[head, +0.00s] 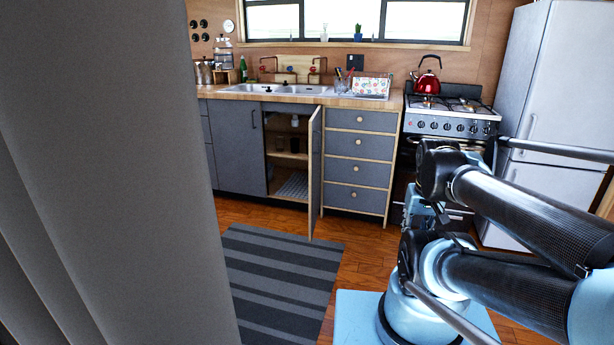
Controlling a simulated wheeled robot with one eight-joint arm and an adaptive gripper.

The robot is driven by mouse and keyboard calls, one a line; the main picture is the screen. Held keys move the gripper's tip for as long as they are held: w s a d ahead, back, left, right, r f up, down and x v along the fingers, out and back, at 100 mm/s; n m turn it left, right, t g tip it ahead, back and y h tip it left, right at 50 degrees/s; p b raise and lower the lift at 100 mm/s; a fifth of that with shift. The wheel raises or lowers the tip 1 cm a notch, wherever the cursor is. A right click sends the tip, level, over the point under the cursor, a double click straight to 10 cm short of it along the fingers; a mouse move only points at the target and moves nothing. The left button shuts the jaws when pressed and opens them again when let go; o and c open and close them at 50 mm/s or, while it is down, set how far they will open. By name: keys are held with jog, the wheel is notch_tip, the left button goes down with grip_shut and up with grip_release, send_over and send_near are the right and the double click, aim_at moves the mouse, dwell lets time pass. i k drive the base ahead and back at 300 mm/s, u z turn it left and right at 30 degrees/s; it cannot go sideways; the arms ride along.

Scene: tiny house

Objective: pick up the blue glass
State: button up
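I cannot make out a blue glass for sure. A cabinet under the sink stands open, its door (315,172) swung out towards me. Inside, on its shelf (288,157), are small dark shapes, too small and shaded to name. A whitish item (295,120) shows above them. My arm is folded at the right of the view, far in front of the cabinets. My gripper (417,210) seems to hang below the arm's dark joint, in front of the stove. Its fingers are too small and covered to read, and I see nothing clearly held.
A large grey surface (110,170) blocks the left side close to me. A striped rug (280,280) lies on the wooden floor before the open cabinet. The counter holds a sink (275,89) and a patterned box (371,85). A stove with a red kettle (427,80) and a fridge (550,110) stand right.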

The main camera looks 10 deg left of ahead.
aim_at(294, 142)
jog(key=u, duration=1.2)
jog(key=i, duration=2.45)
jog(key=z, duration=0.7)
jog(key=i, duration=0.4)
jog(key=z, duration=0.3)
